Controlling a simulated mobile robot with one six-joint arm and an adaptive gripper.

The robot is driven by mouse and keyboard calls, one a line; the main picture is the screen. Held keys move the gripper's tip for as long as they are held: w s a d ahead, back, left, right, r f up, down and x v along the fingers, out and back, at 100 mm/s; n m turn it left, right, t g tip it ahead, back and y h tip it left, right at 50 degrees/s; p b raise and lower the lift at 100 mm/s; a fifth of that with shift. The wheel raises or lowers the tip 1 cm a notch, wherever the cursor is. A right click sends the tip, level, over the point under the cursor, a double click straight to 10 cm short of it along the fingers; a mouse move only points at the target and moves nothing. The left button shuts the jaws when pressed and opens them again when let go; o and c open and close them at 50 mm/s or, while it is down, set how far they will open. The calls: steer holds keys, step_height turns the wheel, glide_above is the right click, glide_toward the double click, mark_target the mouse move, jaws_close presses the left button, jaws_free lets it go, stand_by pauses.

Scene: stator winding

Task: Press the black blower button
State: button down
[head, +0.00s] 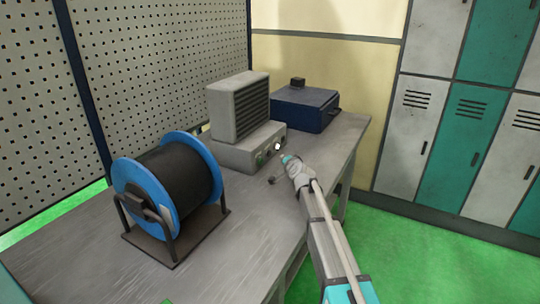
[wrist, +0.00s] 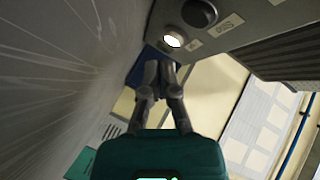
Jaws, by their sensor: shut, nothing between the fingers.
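The grey blower (head: 238,108) stands on a grey control base (head: 243,153) on the workbench. The base's front has a row of small round controls, with a bright white lit one (head: 277,146) at the right end. In the wrist view, a dark round button (wrist: 198,12) projects from the panel beside the white light (wrist: 173,40). My gripper (head: 284,159) is just in front of the panel's right end. In the wrist view my gripper (wrist: 159,72) has its dark fingers together and empty, below the light and apart from the dark button. The head view shows the fingers too small for detail.
A blue-flanged spool of dark wire (head: 178,180) stands on a stand at the left. A dark blue box (head: 300,110) sits behind the blower's right side. The workbench (head: 90,245) is bare in front. Perforated panels stand at the left, lockers at the right.

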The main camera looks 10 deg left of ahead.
steer(key=shift+s+d, duration=0.25)
steer(key=shift+d, duration=0.5)
steer(key=shift+r, duration=0.1)
